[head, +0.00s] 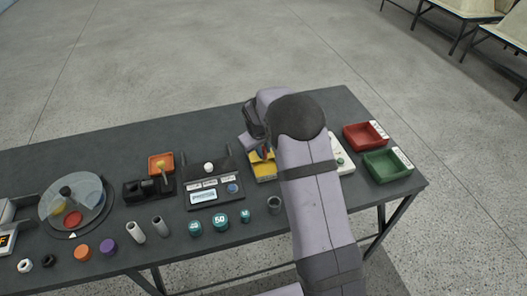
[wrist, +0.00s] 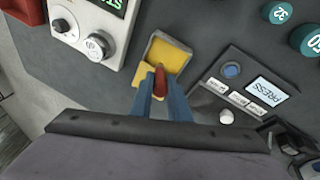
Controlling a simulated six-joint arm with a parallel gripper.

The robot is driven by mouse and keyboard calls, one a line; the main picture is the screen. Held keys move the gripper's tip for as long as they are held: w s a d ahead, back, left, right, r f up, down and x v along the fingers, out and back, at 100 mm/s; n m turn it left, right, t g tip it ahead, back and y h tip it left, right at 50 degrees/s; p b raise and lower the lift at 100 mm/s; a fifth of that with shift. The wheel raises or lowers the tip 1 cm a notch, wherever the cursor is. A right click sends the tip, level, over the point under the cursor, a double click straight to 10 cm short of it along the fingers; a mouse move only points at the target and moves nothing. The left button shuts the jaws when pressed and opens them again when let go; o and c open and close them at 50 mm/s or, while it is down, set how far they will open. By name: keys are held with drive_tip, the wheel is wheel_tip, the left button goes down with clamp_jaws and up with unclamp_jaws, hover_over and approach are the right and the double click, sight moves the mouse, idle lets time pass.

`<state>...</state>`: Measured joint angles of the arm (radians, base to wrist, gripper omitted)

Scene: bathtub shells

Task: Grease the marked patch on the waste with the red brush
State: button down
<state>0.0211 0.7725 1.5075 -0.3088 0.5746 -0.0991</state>
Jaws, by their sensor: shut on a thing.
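My gripper (wrist: 160,88) has blue fingers and is shut on the red brush (wrist: 159,78), whose red end shows between the fingertips in the wrist view. The brush is over the near part of a yellow open box (wrist: 179,48); I cannot tell whether it touches the box. In the head view, the yellow box (head: 265,173) is beside my arm, and the fingers show only in small part above it. The brush's bristles are hidden. I cannot make out which thing is the waste, nor see a marked patch.
A press panel (head: 203,194) stands left of the yellow box. Small grey cylinders (head: 135,232) and teal caps (head: 220,221) line the front of the table. A red tray (head: 366,135) and a green tray (head: 388,165) are at the right. A white instrument (head: 343,160) is partly behind my arm.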

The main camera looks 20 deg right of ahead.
drive_tip(key=shift+r+p, duration=1.1)
drive_tip(key=shift+r, duration=0.7)
drive_tip(key=shift+m, duration=0.3)
drive_tip(key=shift+s+d+f+m+g+h, duration=0.1)
drive_tip(key=shift+m+g+h, duration=0.25)
drive_tip(key=shift+m, duration=0.75)
drive_tip(key=s+d+f+m, duration=0.1)
drive_tip(key=s+f+m, duration=0.25)
drive_tip(key=s, duration=0.85)
drive_tip(key=s+a+r+n, duration=0.2)
drive_tip(key=s+a+r, duration=0.1)
drive_tip(key=a+r, duration=0.3)
drive_tip(key=shift+v, duration=1.25)
